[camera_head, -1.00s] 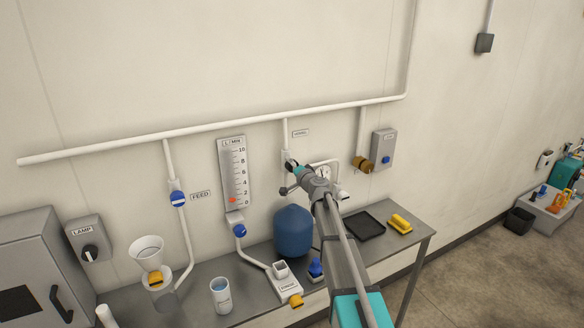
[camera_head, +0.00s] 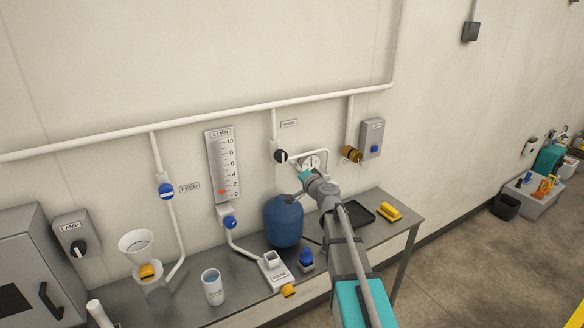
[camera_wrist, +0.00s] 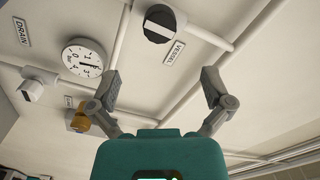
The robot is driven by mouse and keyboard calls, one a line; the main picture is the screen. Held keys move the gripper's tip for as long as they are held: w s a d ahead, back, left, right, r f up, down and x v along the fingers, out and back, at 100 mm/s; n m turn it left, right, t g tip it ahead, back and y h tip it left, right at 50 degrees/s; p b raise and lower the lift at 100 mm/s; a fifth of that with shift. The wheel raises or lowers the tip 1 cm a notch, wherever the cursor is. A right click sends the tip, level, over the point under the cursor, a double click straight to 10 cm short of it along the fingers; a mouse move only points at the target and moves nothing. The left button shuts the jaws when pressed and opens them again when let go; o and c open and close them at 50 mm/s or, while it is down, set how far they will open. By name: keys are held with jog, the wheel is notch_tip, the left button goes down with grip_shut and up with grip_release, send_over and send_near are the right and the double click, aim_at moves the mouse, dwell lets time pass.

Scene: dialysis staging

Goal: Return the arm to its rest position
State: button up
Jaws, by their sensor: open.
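My gripper (camera_wrist: 158,88) is open and empty in the wrist view, its two fingers spread wide apart. Beyond the fingers are the wall, a black round valve knob (camera_wrist: 160,22) labelled VESSEL and a round white gauge (camera_wrist: 85,60). In the head view my arm reaches up from the lower right, over the steel table, and its wrist end covers part of the gauge (camera_head: 311,160). The fingers are hard to make out there. The black vessel knob (camera_head: 280,156) is uncovered, to the left of my wrist, with a gap between them.
A blue tank (camera_head: 283,222) stands on the steel table (camera_head: 240,277) just left of my arm. A black tray (camera_head: 361,217) and a yellow block (camera_head: 389,212) lie to the right. White pipes (camera_head: 200,119) run along the wall. Open floor (camera_head: 470,260) lies right of the table.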

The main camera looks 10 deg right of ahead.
jog(key=shift+s, duration=0.2)
dwell(0.3)
jog(key=s+a+f+n+g+y+b, duration=0.1)
jog(key=s+a+f+n+g+b, duration=0.1)
jog(key=s+a+f+n+g, duration=0.45)
jog(key=s+a+f+n+g+y+b, duration=0.15)
jog(key=s+a+f+g, duration=0.25)
jog(key=s+f, duration=0.5)
jog(key=s+d+f+g+h+b, duration=0.1)
jog(key=s+d+f+g+h, duration=0.2)
jog(key=s, duration=0.6)
jog(key=s+d+f+g+h+b, duration=0.1)
jog(key=s+d+f+g+h, duration=0.2)
jog(key=s, duration=0.6)
jog(key=shift+d+f+n+g+h, duration=0.4)
jog(key=shift+f+h, duration=0.65)
jog(key=shift+f, duration=0.5)
